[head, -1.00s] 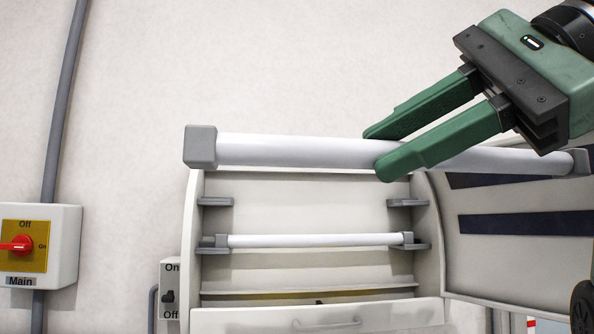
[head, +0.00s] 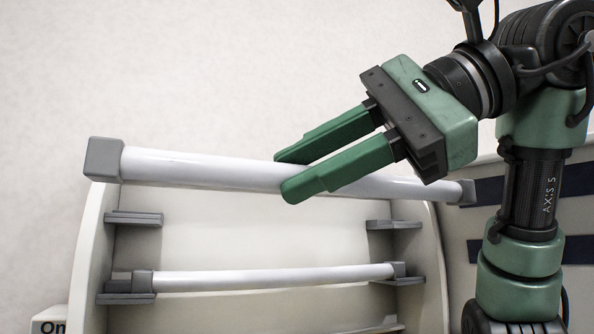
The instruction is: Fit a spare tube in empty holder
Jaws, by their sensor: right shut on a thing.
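My right gripper (head: 290,178) is shut on a long white tube with grey end caps (head: 210,170), gripping it right of its middle. The tube is held roughly level, its right end slightly lower, in front of the upper part of an open light-coloured cabinet (head: 250,232). Below it is an empty holder, made of a left grey bracket (head: 134,218) and a right grey bracket (head: 393,225). Another white tube (head: 270,278) sits in the lower holder, whose brackets (head: 125,298) carry its ends. My left gripper is not in view.
The cabinet's left side wall (head: 88,250) and the open panel with dark stripes on the right (head: 485,192) flank the holders. Part of a switch box (head: 48,320) shows at the lower left. Bare wall (head: 180,70) is behind and above.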

